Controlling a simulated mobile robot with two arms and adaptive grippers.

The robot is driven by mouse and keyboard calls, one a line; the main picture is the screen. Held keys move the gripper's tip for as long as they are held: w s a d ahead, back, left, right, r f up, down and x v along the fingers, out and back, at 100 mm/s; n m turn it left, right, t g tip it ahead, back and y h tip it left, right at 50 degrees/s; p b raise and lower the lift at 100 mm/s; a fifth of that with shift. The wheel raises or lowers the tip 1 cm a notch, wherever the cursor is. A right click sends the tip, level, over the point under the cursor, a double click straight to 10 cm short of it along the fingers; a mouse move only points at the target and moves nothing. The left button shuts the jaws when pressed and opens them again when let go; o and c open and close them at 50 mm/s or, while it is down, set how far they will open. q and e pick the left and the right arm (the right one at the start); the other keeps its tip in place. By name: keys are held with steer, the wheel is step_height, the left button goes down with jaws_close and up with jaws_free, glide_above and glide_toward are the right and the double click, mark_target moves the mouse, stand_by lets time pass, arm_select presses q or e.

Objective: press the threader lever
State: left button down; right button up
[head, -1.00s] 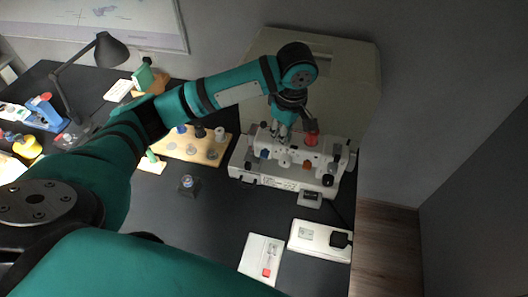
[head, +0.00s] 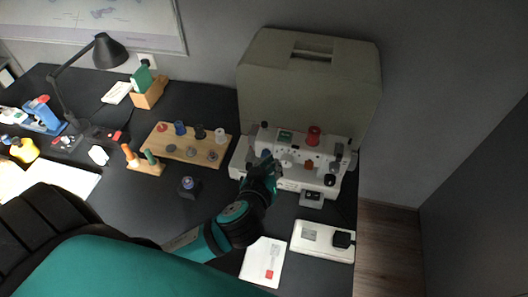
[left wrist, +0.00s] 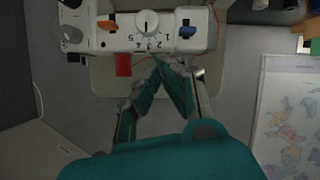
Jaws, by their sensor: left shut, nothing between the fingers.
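The white sewing machine (head: 290,177) stands at the right of the dark desk, and its front shows upside down in the left wrist view (left wrist: 150,42). No label tells which part is the threader lever. My left gripper (head: 267,160) is at the machine's left front. Its fingers (left wrist: 160,60) are closed together and empty. I cannot tell whether they touch the machine; my gripper hides part of its front. My right gripper is not in view.
A beige case (head: 310,85) stands behind the machine. A wooden spool board (head: 180,150), a small dark jar (head: 188,187) and a black lamp (head: 108,50) are to the left. A white card (head: 263,262) and a white power box (head: 322,240) lie in front.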

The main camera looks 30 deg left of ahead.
arm_select(q)
steer(key=s+r+m, duration=0.1)
steer(key=s+a+r+m+t+y, duration=0.1)
steer(key=s+a, duration=0.1)
steer(key=shift+s+a+r+m+t, duration=0.25)
steer(key=shift+s+r+m+t, duration=0.05)
steer(key=shift+s+r+m, duration=0.1)
steer(key=shift+w, duration=0.15)
steer(key=p, duration=0.3)
glide_above(268, 145)
steer(key=s+d, duration=0.1)
steer(key=s, duration=0.3)
steer(key=f, duration=0.3)
steer(key=f+p, duration=0.1)
steer(key=f, duration=0.1)
steer(key=shift+w+f, duration=0.2)
steer(key=shift+w, duration=0.15)
steer(key=shift+f, duration=0.55)
